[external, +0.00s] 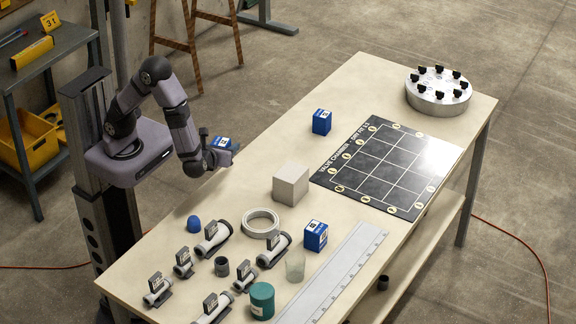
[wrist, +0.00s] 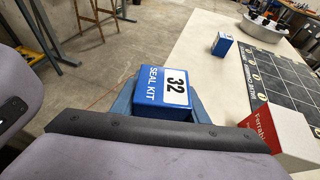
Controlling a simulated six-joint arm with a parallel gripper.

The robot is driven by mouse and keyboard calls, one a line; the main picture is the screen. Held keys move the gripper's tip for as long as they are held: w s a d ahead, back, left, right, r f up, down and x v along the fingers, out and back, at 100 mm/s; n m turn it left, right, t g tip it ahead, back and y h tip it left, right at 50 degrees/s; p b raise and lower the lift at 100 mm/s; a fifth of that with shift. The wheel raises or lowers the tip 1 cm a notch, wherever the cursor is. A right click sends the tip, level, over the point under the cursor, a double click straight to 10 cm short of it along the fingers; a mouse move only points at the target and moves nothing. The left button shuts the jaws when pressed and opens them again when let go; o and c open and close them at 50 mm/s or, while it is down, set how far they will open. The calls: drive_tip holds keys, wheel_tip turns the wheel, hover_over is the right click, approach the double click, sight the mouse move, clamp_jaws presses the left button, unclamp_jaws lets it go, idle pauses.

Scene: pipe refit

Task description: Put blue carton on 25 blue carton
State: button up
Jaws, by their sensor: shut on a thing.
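My gripper (external: 224,154) is shut on a blue carton (wrist: 165,90), held at the left edge of the table. In the wrist view its label reads "SEAL KIT 32", and the blue-grey fingers show on both sides of it. The held carton also shows in the external view (external: 222,142). A second blue carton (external: 321,122) stands on the table left of the black grid board; it also shows in the wrist view (wrist: 222,45). A third blue carton (external: 315,236) stands nearer the front, beside the ruler. The numbers on these two are too small to read.
A pale box (external: 290,184) stands mid-table; its red side shows in the wrist view (wrist: 270,128). The black grid board (external: 385,165) and a round metal flange (external: 438,92) lie beyond. Several pipe fittings, a ring (external: 260,223) and a green jar (external: 262,301) crowd the front.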

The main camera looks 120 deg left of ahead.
drive_tip(key=s+a+f+n+g+h+b, duration=0.35)
drive_tip(key=s+a+n+g, duration=0.25)
drive_tip(key=s+a, duration=0.65)
drive_tip(key=w+a+r, duration=0.1)
drive_tip(key=w+a, duration=0.1)
drive_tip(key=a, duration=1.6)
drive_tip(key=w+a+r+m+t+y, duration=0.4)
drive_tip(key=w+a+r+m+t, duration=0.25)
drive_tip(key=w+a+r, duration=0.5)
drive_tip(key=w+m+t, duration=0.7)
drive_tip(key=w+t, duration=0.1)
drive_tip(key=w, duration=0.5)
drive_tip(key=shift+w+d+h, duration=0.25)
drive_tip(key=shift+d+h, duration=0.2)
